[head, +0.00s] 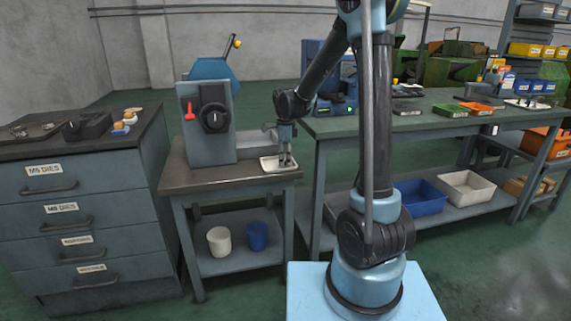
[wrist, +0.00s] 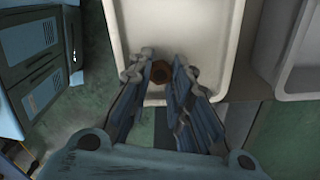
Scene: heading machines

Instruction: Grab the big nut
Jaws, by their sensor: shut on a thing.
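The big nut (wrist: 160,75) is a dark reddish-brown ring between my fingertips in the wrist view. My gripper (wrist: 162,70) is shut on it, with a fingertip on each side. Behind the nut is a white tray (wrist: 205,35). In the head view my gripper (head: 286,162) points straight down at the white tray (head: 268,166) on the small machine bench. The nut cannot be made out there. Whether the nut is lifted clear of the tray or still touches it, I cannot tell.
A grey machine (head: 212,135) with a black dial and red lever stands left of the tray. A drawer cabinet (head: 90,210) is further left, and a long workbench (head: 430,122) is to the right. A white cup (head: 219,242) and a blue cup (head: 257,236) sit on the shelf below.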

